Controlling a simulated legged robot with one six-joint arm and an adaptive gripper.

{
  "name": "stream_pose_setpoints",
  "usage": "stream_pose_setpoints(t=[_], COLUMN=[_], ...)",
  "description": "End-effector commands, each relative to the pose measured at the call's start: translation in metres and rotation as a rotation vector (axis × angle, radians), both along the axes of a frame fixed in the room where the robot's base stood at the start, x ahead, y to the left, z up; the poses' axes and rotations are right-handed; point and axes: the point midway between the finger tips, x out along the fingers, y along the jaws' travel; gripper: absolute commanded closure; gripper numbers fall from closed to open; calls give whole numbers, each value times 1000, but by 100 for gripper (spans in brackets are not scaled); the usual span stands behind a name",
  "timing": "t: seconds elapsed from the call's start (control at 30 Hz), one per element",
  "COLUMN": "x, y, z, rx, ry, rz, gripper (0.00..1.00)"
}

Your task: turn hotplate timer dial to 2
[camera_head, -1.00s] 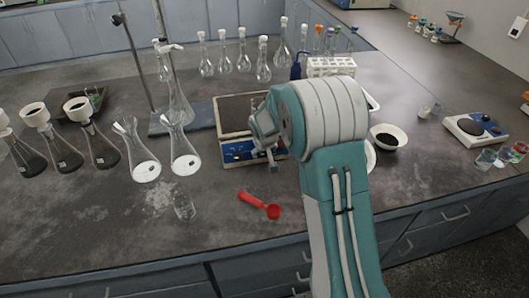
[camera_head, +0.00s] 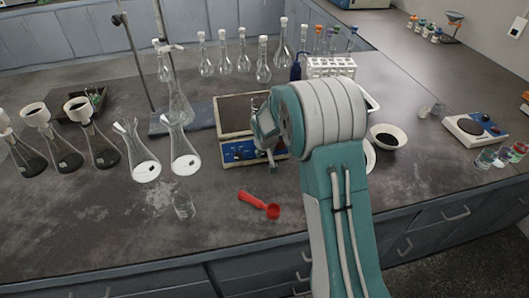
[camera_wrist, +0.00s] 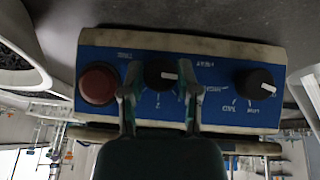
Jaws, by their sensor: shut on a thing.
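The hotplate (camera_head: 228,112) stands on the bench behind my arm, with its blue control panel (camera_head: 238,151) facing the front edge. In the wrist view the panel (camera_wrist: 215,109) appears upside down. It carries a red round button (camera_wrist: 98,84), a middle black dial (camera_wrist: 160,74) with a white pointer line and a "2" mark near it, and another black dial (camera_wrist: 254,83) at the right. My gripper (camera_wrist: 157,90) has one finger on each side of the middle dial and is shut on it. In the head view my gripper (camera_head: 271,160) is at the panel's right part, partly hidden by my wrist.
A red scoop (camera_head: 259,205) and a small glass beaker (camera_head: 184,205) lie in front of the hotplate. Flasks (camera_head: 180,155) stand to the left. A test-tube rack (camera_head: 331,68) and a white bowl (camera_head: 385,136) are to the right. The front bench is otherwise mostly clear.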

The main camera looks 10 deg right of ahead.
Motion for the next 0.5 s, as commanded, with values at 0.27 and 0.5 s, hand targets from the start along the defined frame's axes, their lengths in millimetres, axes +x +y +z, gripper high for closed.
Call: stream_pose_setpoints(t=[0.27, 0.5], x=[0, 0], y=[-1, -2], z=[-1, -2], rx=[107, 239], ry=[1, 1], rz=[-44, -98], gripper=[100, 100])
